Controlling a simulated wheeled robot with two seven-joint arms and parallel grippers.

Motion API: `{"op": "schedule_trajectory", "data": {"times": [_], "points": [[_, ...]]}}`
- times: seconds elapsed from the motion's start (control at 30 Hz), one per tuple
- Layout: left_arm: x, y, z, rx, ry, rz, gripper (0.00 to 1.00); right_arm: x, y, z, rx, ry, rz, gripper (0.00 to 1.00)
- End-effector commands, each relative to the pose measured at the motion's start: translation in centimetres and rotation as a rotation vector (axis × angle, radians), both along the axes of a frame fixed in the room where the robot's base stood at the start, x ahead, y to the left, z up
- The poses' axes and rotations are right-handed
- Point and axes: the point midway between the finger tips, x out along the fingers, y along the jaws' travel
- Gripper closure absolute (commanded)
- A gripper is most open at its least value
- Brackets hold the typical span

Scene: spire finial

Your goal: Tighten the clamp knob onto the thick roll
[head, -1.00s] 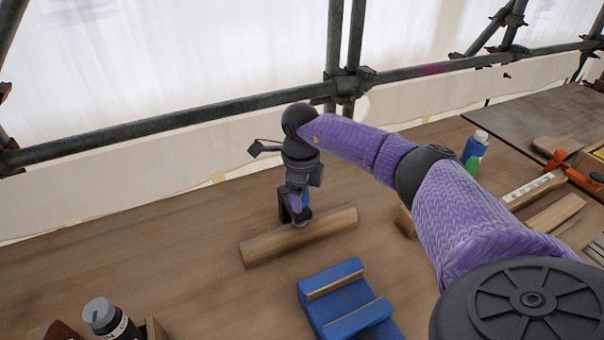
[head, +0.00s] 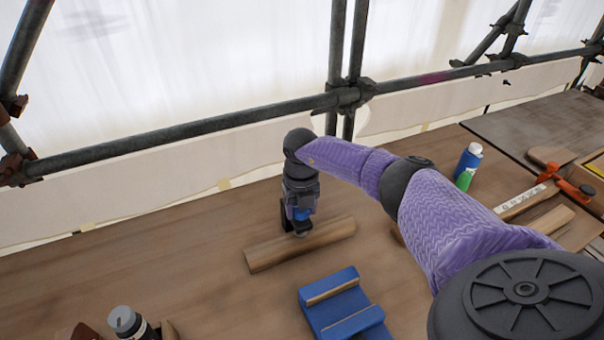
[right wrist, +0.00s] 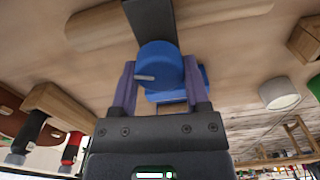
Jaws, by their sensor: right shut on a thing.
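My right gripper (head: 299,212) points down over a wooden bar (head: 300,243) on the bench, the only roll-like piece beneath it. In the right wrist view the blue clamp knob (right wrist: 158,62) sits between my two purple finger pads, and the gripper is shut on it. A dark clamp arm (right wrist: 150,17) reaches away beyond the knob. In the head view the dark clamp frame (head: 284,214) stands at the bar's middle, mostly hidden by the gripper. Whether the clamp presses on the bar is hidden. My left gripper is not in view.
A blue cradle (head: 341,307) with wooden strips lies in front of the bar. A dark bottle (head: 127,322) stands at the front left, and a blue and green bottle (head: 467,166) at the back right. Scaffold pipes (head: 230,126) run behind the bench.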

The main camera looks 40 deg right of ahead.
Motion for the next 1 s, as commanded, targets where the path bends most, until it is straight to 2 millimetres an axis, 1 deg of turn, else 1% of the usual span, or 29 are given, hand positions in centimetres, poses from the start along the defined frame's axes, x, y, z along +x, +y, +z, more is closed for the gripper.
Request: {"op": "schedule_trajectory", "data": {"times": [0.03,0.4,0.67,1.0], "points": [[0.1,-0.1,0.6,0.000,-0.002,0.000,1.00,0.1,0.0,0.4,0.000,-0.005,-0.043,0.99],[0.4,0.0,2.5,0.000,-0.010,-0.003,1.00,0.2,0.1,0.4,0.000,-0.004,-0.394,0.99],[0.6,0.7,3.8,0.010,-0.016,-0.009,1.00,0.3,0.1,0.4,-0.001,-0.004,-0.642,0.99],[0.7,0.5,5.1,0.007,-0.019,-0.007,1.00,0.4,0.2,0.4,0.001,-0.005,-0.965,0.99]]}}
